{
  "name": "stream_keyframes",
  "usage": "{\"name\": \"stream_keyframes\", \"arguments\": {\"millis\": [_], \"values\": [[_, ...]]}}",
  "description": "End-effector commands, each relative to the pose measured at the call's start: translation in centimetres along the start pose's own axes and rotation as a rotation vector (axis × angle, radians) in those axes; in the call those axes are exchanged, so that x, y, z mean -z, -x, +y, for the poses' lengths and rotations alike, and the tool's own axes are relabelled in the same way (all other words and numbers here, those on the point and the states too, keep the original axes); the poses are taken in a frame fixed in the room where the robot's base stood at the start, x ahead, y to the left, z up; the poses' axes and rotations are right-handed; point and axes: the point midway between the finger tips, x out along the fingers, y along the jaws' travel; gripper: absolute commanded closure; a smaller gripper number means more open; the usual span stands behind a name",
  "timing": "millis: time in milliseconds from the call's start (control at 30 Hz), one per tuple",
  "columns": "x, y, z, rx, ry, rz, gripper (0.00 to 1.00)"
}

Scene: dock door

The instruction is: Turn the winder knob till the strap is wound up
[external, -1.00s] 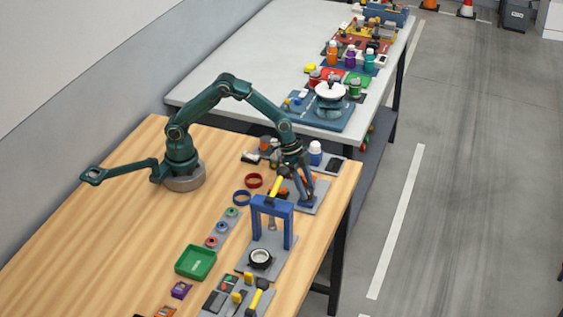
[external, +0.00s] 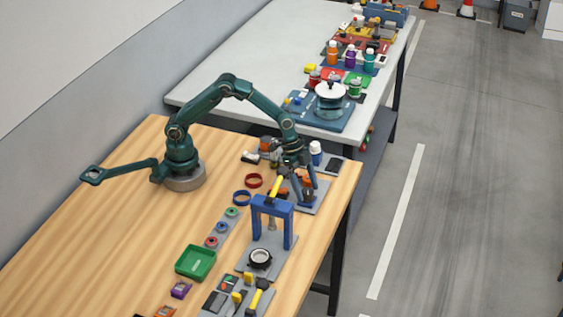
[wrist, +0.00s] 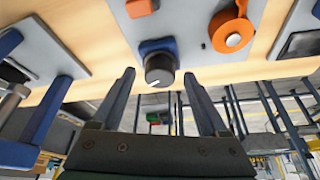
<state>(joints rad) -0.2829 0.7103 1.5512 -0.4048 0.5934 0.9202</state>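The winder knob (wrist: 160,69) is black with a white pointer line, on a blue block (wrist: 157,46) fixed to a grey plate. My gripper (wrist: 159,76) is open in the wrist view, one finger on each side of the knob in the picture, with gaps between. I cannot tell how deep the fingers reach. An orange strap roll (wrist: 222,42) with a white centre lies on the plate to the right, its tail running upward. In the external view my gripper (external: 297,187) is over the grey plate (external: 318,199), partly hiding the winder.
A blue frame with a yellow handle (external: 272,207) stands close in front of my gripper. A white-capped bottle (external: 315,153) stands behind it. Blue and red rings (external: 254,180) and a green tray (external: 196,262) lie to the left. The table's right edge is close.

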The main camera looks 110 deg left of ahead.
Motion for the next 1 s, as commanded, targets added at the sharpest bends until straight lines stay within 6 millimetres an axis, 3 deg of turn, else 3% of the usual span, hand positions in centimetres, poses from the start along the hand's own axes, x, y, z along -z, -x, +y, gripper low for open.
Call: {"name": "stream_keyframes", "arguments": {"millis": [267,633,1000], "values": [[0.1,0.5,0.0,0.001,0.000,0.002,0.23],[0.1,4.8,0.0,0.002,0.000,0.002,0.23],[0.0,5.1,0.0,0.000,0.004,0.000,0.23]]}}
